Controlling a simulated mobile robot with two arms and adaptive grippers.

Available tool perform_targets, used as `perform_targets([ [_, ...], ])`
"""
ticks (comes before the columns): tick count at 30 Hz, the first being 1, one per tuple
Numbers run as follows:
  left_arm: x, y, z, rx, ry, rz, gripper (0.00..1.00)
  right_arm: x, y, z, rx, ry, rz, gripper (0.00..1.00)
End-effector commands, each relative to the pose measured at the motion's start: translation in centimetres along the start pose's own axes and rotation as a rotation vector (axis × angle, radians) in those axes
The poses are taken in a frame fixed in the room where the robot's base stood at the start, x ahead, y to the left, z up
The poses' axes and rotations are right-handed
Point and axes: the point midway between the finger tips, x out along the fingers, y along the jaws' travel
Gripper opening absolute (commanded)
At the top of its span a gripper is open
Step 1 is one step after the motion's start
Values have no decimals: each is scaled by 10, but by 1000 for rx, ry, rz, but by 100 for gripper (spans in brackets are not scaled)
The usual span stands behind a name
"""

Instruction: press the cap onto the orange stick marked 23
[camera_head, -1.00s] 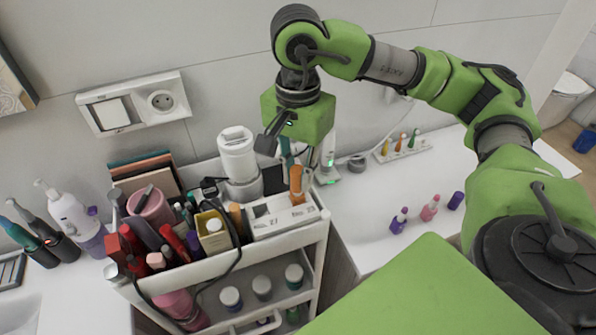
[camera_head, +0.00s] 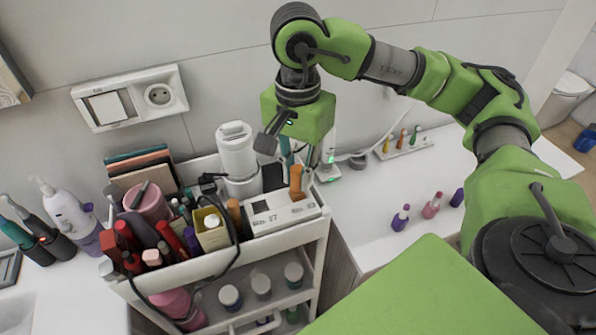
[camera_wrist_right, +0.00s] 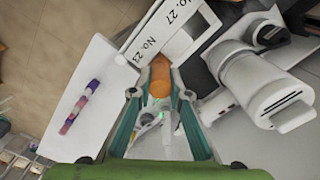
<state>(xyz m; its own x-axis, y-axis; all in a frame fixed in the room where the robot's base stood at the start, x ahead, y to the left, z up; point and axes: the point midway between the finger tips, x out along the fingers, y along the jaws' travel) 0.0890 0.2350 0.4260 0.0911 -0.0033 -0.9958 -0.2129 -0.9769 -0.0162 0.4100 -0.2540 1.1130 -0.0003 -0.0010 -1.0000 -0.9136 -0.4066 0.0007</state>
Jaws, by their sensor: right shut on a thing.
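An orange stick piece (camera_head: 296,180) stands upright at the right end of the white holder (camera_head: 268,222) on the cart. In the right wrist view the orange piece (camera_wrist_right: 160,80) is between my fingertips, beside the printed label "No. 23" (camera_wrist_right: 124,57). My right gripper (camera_head: 297,168) points down and is shut on its upper part, which I take to be the orange cap. The stick below is largely hidden by it, and I cannot tell whether the cap is fully seated. My left gripper is not in view.
A white cylindrical device (camera_head: 236,150) stands close behind the holder. Several bottles and tubes crowd the cart's left part, with a black cable (camera_head: 236,250) over its front. Small purple and pink bottles (camera_head: 431,207) stand on the white counter (camera_head: 375,215) at the right.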

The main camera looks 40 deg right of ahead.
Motion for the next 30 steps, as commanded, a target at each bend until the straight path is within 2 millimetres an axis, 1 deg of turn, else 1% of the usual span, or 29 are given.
perform_targets([
  [9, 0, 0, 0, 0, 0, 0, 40, 0, 0, 0, 0, 0, 0, 8],
  [10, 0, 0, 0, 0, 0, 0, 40, 0, 0, 0, 0, 0, 0, 25],
  [11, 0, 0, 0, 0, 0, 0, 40, 0, 0, 0, 0, 0, 0, 32],
  [12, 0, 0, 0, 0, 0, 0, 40, 0, 0, 0, 0, 0, 0, 36],
  [19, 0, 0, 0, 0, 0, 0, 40, 0, 0, 0, 0, 0, -1, 36],
  [20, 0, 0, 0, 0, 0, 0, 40, 0, 0, 0, 0, 0, -1, 42],
  [21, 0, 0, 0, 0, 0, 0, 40, 0, 0, 0, 0, 0, -1, 51],
  [22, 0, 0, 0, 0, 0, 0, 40, 0, 0, 0, 0, 0, 0, 53],
  [30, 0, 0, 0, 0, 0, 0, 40, 0, 0, 0, 0, 0, -1, 53],
])
